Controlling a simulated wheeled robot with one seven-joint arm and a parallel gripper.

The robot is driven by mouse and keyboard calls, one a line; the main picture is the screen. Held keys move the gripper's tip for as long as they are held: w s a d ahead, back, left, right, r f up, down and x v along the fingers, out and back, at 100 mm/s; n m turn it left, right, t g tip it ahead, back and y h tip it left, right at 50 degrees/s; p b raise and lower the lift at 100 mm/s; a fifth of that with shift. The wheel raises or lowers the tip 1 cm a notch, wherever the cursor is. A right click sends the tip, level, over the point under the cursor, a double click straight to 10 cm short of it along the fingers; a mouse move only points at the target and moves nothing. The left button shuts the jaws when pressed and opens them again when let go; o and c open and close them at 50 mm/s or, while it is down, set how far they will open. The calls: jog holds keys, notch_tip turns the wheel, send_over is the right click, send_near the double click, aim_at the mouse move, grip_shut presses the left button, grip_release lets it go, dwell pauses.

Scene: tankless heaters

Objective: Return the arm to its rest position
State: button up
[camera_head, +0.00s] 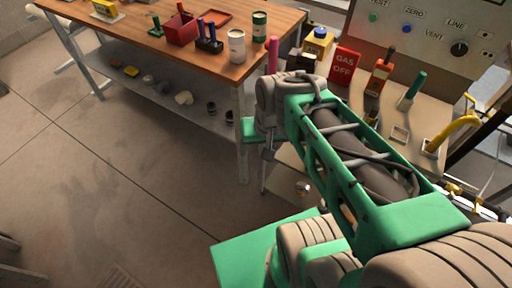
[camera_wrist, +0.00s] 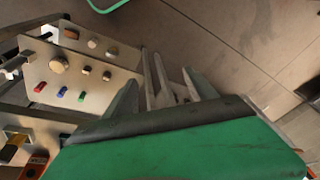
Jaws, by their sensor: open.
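My green and grey arm (camera_head: 350,150) reaches from the lower right of the head view toward the middle, between the wooden bench and the control panel. Its wrist is bent down at the far end, and my gripper (camera_head: 267,150) hangs there, small and partly hidden by the wrist. In the wrist view my gripper (camera_wrist: 160,90) shows its grey fingers apart, with nothing seen between them. The green and black wrist housing fills the bottom of that view.
A wooden workbench (camera_head: 150,50) with cans, a red bin (camera_head: 181,29) and tools stands at upper left. Its lower shelf holds small parts. A control panel (camera_head: 420,25) stands at upper right, behind a red GAS OFF sign (camera_head: 344,66). Bare floor (camera_head: 110,190) lies at left.

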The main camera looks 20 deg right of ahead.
jog(key=r+n, duration=0.1)
jog(key=s+a+n, duration=0.1)
jog(key=shift+s+a+r+n+h, duration=0.2)
jog(key=shift+a+r+n+h, duration=0.05)
jog(key=shift+r+n+h, duration=0.1)
jog(key=shift+r, duration=0.1)
jog(key=r+p, duration=0.3)
jog(key=shift+w+r, duration=0.2)
dwell(0.4)
